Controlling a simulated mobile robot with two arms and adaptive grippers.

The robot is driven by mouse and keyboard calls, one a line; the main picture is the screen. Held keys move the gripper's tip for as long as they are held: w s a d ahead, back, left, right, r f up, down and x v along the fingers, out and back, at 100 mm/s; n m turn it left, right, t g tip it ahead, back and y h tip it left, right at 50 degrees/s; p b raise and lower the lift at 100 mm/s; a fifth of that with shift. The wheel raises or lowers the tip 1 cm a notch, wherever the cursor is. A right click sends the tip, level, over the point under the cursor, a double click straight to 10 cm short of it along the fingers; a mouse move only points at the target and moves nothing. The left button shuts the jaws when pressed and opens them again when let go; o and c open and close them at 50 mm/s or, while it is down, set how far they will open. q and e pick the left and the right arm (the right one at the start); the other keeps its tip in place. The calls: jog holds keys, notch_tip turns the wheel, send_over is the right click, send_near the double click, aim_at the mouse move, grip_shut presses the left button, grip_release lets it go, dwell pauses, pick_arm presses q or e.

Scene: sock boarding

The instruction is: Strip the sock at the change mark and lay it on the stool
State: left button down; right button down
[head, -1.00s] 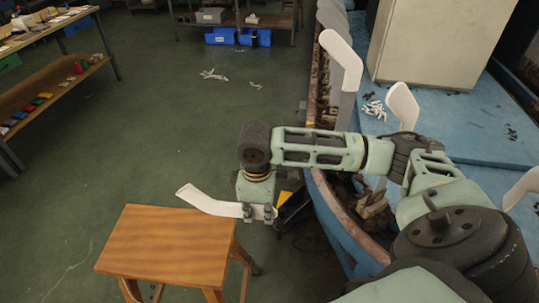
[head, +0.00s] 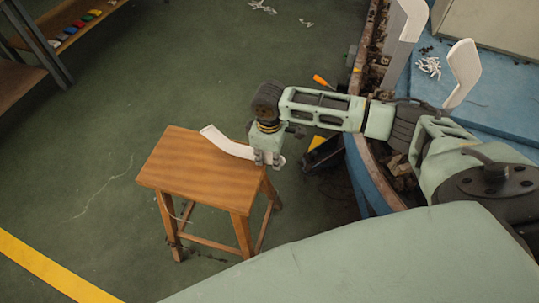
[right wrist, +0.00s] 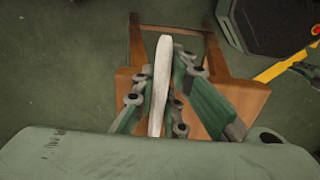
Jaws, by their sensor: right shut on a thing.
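A white sock (head: 228,143) is held in my right gripper (head: 268,159). The gripper is shut on one end of it, and the other end points left and up over the stool's far right part. The wooden stool (head: 187,177) stands on the floor, its top bare apart from the sock over it. In the right wrist view the sock (right wrist: 161,82) runs between the fingers, with the stool (right wrist: 247,100) beyond. I cannot tell whether the sock touches the stool top.
White foot-shaped boards (head: 463,72) stand along the blue machine (head: 505,100) on the right. A shelf (head: 20,75) stands at the far left. The green floor around the stool is mostly clear, with a yellow line (head: 50,265) at lower left.

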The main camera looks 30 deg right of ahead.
jog(key=shift+f, duration=0.2)
jog(key=c, duration=1.8)
grip_release()
jog(key=shift+f+b, duration=0.25)
jog(key=shift+b, duration=0.9)
jog(key=r, duration=0.8)
jog(key=shift+s+a+p, duration=0.1)
jog(key=shift+s+p, duration=0.1)
jog(key=shift+p, duration=0.15)
jog(key=shift+r, duration=0.2)
